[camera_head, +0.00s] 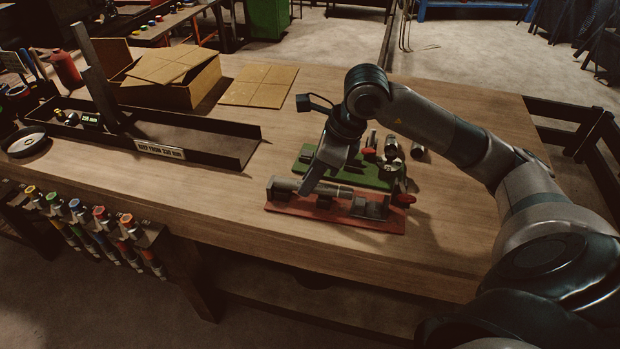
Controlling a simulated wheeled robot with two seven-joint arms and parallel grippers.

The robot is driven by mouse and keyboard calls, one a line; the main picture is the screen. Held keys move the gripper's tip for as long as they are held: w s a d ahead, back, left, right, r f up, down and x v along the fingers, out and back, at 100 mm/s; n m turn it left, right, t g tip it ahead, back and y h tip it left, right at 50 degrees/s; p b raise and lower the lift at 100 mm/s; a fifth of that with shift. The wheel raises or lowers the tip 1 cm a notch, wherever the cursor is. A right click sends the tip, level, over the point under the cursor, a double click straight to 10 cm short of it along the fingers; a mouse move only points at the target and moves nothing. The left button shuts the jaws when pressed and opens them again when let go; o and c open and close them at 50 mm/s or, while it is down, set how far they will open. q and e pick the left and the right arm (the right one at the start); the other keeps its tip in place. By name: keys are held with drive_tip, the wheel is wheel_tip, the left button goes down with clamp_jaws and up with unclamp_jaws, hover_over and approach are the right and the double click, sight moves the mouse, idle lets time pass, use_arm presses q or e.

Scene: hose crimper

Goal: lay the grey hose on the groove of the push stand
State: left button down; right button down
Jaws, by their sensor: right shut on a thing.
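A red-based stand (335,220) lies near the front of the bench, with grey blocks and a red knob at its right end. I cannot tell for sure if it is the push stand. A grey cylindrical piece, which looks like the grey hose (335,191), lies lengthwise low over this stand. My right gripper (306,190) reaches down from above and is shut on it near its left part. The fingers hide part of the piece, and I cannot tell whether it touches the groove. My left gripper is not in view.
A green-based stand (365,178) sits just behind the red one. Several short metal cylinders (391,143) stand behind it. A long dark tray (215,150), an open cardboard box (175,95) and a flat cardboard piece (260,86) lie to the left.

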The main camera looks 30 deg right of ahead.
drive_tip(key=shift+f, duration=0.1)
use_arm(q)
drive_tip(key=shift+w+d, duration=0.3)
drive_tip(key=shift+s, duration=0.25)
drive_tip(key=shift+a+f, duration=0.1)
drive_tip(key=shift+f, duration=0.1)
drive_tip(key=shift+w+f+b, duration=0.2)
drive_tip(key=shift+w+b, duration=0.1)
drive_tip(key=shift+b, duration=0.15)
use_arm(e)
drive_tip(key=shift+d, duration=0.1)
idle(0.4)
